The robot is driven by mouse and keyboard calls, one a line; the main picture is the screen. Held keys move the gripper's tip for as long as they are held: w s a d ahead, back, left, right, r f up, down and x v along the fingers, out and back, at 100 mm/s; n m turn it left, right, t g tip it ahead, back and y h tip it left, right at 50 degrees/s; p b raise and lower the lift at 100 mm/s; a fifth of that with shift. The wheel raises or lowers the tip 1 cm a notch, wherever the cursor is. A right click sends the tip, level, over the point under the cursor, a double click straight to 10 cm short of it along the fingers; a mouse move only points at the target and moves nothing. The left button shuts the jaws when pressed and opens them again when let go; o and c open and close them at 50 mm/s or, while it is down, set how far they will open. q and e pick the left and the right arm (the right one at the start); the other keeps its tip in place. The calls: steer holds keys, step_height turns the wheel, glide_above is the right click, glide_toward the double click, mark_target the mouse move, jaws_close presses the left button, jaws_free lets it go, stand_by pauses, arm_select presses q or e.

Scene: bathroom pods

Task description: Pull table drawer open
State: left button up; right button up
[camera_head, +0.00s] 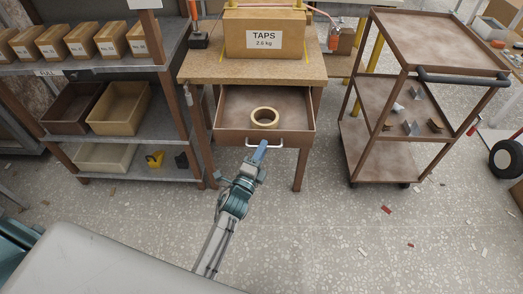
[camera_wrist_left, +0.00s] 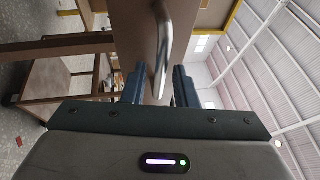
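The table drawer (camera_head: 232,135) is pulled out from under the wooden-topped table (camera_head: 205,68), with a tape roll (camera_head: 264,117) inside. Its light metal handle (camera_head: 280,145) is on the front. My left gripper (camera_head: 262,146) is at this handle. In the left wrist view the handle (camera_wrist_left: 164,40) runs between the two fingers of the gripper (camera_wrist_left: 159,82), with small gaps beside it, so the fingers look open around it. The drawer front (camera_wrist_left: 133,35) shows behind the handle. My right gripper is not in view.
A box marked TAPS (camera_head: 264,38) stands on the table. A shelf (camera_head: 150,120) with bins is on the left. A brown cart (camera_head: 385,160) stands on the right. The speckled floor (camera_head: 330,230) in front of the table is mostly clear, with small scraps.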

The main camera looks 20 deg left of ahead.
arm_select(q)
steer(key=shift+o, duration=0.3)
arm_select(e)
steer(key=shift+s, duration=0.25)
arm_select(q)
steer(key=shift+s, duration=0.1)
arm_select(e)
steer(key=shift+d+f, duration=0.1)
arm_select(q)
steer(key=b+v, duration=0.2)
steer(key=v, duration=0.8)
steer(key=shift+s, duration=0.3)
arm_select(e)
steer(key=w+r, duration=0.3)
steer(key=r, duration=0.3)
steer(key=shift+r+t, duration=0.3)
arm_select(q)
steer(key=shift+f, duration=0.2)
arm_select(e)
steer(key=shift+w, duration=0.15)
